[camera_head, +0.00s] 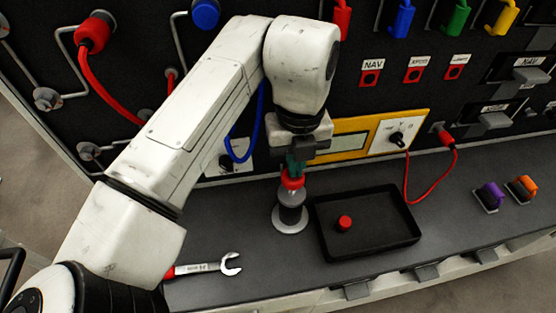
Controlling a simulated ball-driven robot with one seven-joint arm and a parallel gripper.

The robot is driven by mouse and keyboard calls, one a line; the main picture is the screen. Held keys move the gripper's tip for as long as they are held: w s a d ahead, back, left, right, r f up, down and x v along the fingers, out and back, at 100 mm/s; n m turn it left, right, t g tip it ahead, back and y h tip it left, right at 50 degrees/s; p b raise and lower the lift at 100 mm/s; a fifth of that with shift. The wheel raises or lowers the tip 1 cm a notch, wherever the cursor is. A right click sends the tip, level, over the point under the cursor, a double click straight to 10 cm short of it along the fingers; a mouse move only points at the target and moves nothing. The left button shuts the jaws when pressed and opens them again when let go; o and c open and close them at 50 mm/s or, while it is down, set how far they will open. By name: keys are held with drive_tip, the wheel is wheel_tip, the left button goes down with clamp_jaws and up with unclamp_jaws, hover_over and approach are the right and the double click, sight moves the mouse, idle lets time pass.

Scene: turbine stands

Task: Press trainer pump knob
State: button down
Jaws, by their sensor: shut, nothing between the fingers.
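The pump knob (292,183) is red and sits on top of a grey and black upright post (292,200) with a pale round base on the bench. My gripper (295,166) points down directly above the knob, with its green fingertips shut and empty. The fingertips look to be at or just over the knob's top; I cannot tell whether they touch it. My gripper covers part of the knob's upper side.
A black tray (404,237) with a red round piece (344,223) inside stands right of the post. A wrench (229,264) lies at the front left. A panel (345,142) with a dial rises behind. Purple (491,196) and orange (523,188) connectors stand at the right.

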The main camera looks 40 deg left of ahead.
wheel_tip(320, 180, up, 11)
drive_tip(key=shift+f, duration=0.15)
idle(1.2)
